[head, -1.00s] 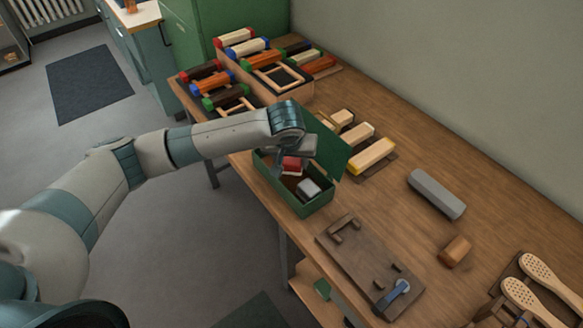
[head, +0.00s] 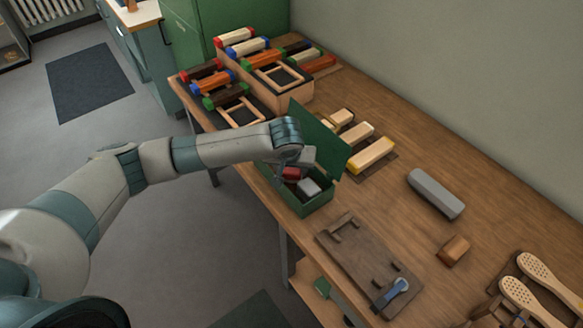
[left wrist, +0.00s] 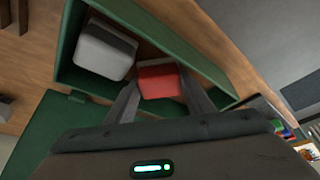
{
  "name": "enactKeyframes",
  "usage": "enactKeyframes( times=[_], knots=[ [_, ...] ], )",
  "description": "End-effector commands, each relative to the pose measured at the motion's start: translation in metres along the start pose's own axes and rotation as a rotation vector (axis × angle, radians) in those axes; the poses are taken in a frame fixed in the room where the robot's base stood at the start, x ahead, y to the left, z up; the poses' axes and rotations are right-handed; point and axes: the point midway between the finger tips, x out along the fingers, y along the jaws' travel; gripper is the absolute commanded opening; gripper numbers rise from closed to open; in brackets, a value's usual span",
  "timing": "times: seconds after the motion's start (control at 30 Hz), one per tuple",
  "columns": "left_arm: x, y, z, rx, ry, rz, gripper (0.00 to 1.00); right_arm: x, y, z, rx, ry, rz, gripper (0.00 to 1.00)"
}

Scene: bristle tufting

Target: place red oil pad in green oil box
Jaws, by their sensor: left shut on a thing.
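The green oil box (head: 312,207) stands on the bench near its front edge with its lid (head: 322,138) open. My left gripper (head: 288,172) reaches down into the box's far-left part and is shut on the red oil pad (head: 291,174). In the left wrist view the red pad (left wrist: 159,82) sits between the two fingers (left wrist: 160,94), inside the box walls. A grey-white pad (head: 308,189) lies in the box beside it; it also shows in the left wrist view (left wrist: 104,50). Whether the red pad touches the box floor cannot be told. My right gripper is not in view.
A dark wooden fixture (head: 350,257) with a blue lever lies right of the box. Wooden blocks (head: 371,155) lie behind the lid, a grey bar (head: 436,194) and a brown block (head: 454,250) farther right. Racks of coloured brushes (head: 262,62) fill the back left.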

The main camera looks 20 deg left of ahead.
Motion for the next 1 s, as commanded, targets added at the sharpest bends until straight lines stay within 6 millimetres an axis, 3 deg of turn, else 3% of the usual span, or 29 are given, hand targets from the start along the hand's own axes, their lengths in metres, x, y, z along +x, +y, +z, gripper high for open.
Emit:
enactKeyframes(
  times=[0.57,0.77,1.0],
  knots=[
    [-0.007,0.000,-0.001,0.000,0.001,0.001,0.56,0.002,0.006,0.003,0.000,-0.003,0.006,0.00],
    [-0.031,0.000,-0.001,0.001,0.001,0.002,0.56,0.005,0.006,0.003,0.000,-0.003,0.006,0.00],
    [-0.074,0.001,-0.001,0.000,0.002,0.003,0.56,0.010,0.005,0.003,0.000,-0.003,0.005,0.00]
  ],
)
